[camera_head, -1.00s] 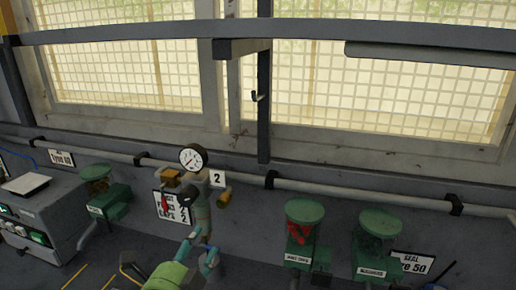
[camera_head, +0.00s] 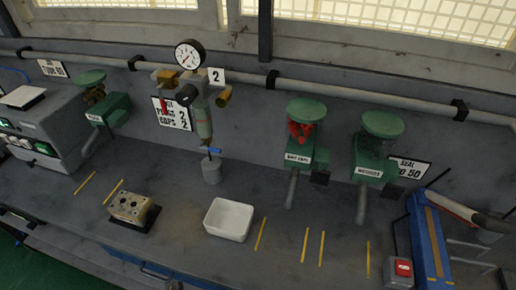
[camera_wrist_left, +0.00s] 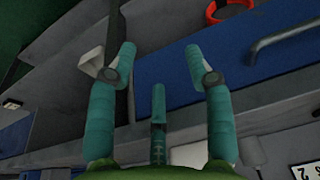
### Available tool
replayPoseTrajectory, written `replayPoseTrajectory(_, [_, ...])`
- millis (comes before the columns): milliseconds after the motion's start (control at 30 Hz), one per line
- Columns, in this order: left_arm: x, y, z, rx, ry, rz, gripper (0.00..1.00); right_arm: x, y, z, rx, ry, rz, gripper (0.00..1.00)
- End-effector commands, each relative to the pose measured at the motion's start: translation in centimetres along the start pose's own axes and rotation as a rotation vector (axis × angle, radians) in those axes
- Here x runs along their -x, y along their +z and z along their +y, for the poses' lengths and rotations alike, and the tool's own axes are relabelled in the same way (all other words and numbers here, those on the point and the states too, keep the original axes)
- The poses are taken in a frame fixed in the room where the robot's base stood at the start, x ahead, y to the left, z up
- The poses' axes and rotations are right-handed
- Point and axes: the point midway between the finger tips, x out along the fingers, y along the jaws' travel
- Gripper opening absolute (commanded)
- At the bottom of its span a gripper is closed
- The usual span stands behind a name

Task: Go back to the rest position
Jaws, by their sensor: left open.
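My left gripper (camera_wrist_left: 160,62) shows in the left wrist view, with its three teal fingers spread open and nothing between them. It is below or in front of the bench, facing a blue drawer front (camera_wrist_left: 270,60) with a grey handle. No gripper shows clearly in the head view. My right gripper is not in either view.
The grey bench (camera_head: 180,225) holds a valve block (camera_head: 131,208), a white tray (camera_head: 229,219) and a gauge stand (camera_head: 202,120). Green dispensers (camera_head: 304,135) stand behind, and a blue frame (camera_head: 428,240) stands right. A red ring (camera_wrist_left: 228,10) shows by the drawer.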

Motion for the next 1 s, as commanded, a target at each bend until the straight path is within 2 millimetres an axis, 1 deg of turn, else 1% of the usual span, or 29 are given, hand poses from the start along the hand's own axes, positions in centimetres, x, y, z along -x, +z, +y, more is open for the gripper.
replayPoseTrajectory(33, [-2.9,1.0,0.1,-0.002,0.002,-0.015,0.52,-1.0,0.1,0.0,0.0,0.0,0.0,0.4])
replayPoseTrajectory(67, [-4.4,1.5,0.2,-0.004,0.003,-0.021,0.52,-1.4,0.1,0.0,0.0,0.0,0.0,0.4])
replayPoseTrajectory(100, [-6.5,2.3,0.3,-0.005,0.004,-0.029,0.52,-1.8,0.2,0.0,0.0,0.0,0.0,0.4])
replayPoseTrajectory(167, [-9.8,3.8,0.5,-0.008,0.005,-0.041,0.52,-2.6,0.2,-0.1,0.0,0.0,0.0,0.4])
replayPoseTrajectory(200, [-12.0,5.0,0.5,-0.01,0.006,-0.051,0.52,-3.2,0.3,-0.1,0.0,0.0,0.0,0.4])
replayPoseTrajectory(267, [-15.1,7.0,0.7,-0.013,0.008,-0.065,0.52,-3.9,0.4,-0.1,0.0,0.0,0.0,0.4])
replayPoseTrajectory(300, [-17.1,8.4,0.8,-0.015,0.009,-0.074,0.52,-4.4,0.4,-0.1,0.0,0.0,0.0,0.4])
replayPoseTrajectory(367, [-19.9,10.6,0.9,-0.018,0.011,-0.087,0.52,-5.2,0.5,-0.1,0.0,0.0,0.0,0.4])
replayPoseTrajectory(400, [-21.6,12.2,1.0,-0.02,0.012,-0.097,0.52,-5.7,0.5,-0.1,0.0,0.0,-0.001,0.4])
replayPoseTrajectory(467, [-23.9,14.7,1.1,-0.024,0.013,-0.111,0.52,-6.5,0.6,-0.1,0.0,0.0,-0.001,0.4])
replayPoseTrajectory(500, [-25.3,16.4,1.1,-0.026,0.014,-0.12,0.52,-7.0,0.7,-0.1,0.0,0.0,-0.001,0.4])
replayPoseTrajectory(567, [-27.1,18.9,1.2,-0.029,0.015,-0.131,0.52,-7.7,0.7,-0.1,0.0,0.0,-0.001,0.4])
replayPoseTrajectory(600, [-28.1,20.6,1.2,-0.031,0.016,-0.14,0.52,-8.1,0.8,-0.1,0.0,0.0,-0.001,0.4])
replayPoseTrajectory(733, [-30.1,24.9,1.2,-0.037,0.017,-0.16,0.52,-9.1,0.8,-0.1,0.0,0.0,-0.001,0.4])
replayPoseTrajectory(800, [-30.5,26.4,1.2,-0.039,0.018,-0.165,0.52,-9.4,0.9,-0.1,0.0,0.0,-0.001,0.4])
replayPoseTrajectory(867, [-30.8,27.3,1.2,-0.041,0.018,-0.169,0.52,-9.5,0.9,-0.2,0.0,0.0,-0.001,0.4])
replayPoseTrajectory(1000, [-30.8,28.2,1.2,-0.042,0.018,-0.171,0.52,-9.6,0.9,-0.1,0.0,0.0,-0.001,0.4])
